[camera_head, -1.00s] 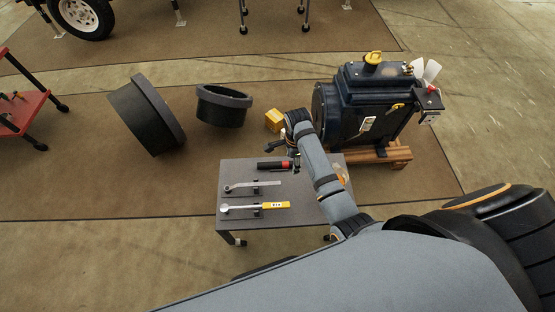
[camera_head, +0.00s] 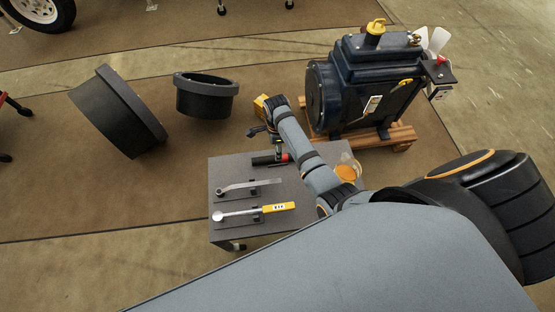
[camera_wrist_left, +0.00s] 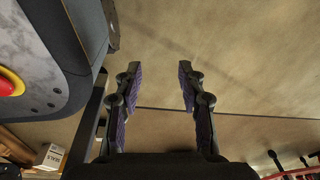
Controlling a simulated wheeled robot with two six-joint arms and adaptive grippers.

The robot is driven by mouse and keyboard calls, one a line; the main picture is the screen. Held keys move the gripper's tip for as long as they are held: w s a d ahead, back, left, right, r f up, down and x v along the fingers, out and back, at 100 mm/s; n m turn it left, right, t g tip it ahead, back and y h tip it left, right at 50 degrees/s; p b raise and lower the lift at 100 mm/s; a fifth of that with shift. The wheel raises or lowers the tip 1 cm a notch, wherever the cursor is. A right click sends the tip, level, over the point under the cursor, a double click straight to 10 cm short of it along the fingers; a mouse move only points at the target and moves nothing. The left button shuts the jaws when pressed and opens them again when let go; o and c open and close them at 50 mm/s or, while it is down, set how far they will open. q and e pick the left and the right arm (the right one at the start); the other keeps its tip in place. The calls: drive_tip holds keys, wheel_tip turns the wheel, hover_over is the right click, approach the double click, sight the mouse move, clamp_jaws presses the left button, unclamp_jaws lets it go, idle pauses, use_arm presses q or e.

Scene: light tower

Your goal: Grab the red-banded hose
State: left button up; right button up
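A black hose with a red band (camera_head: 263,161) lies at the far edge of the small grey table (camera_head: 225,180) in the head view. My right arm reaches over the table from the right. Its gripper (camera_head: 278,150) is at the red-banded end of the hose. The fingers are small and partly hidden there, so I cannot tell whether they are closed on it. My left gripper (camera_wrist_left: 160,70) shows in the left wrist view, open and empty above bare floor. It is not visible in the head view.
A silver wrench-like tool (camera_head: 250,186) and a yellow-handled tool (camera_head: 265,210) lie on the table. A dark engine (camera_head: 360,85) stands on a wooden pallet (camera_head: 400,138) behind it. Two black rings (camera_head: 118,112) (camera_head: 206,97) stand on the brown mat. An orange item (camera_head: 346,172) sits by my arm.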

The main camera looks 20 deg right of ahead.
drive_tip(key=shift+w+f, duration=0.15)
drive_tip(key=shift+f, duration=0.7)
drive_tip(key=f, duration=0.1)
drive_tip(key=f+b, duration=0.1)
drive_tip(key=f, duration=0.1)
drive_tip(key=f+b, duration=0.1)
drive_tip(key=shift+a+f, duration=0.15)
drive_tip(key=shift+a, duration=0.1)
drive_tip(key=shift+f, duration=0.45)
use_arm(q)
drive_tip(key=w, duration=0.4)
drive_tip(key=shift+w+d+r, duration=0.15)
drive_tip(key=shift+r, duration=0.2)
use_arm(e)
drive_tip(key=shift+r, duration=0.1)
clamp_jaws()
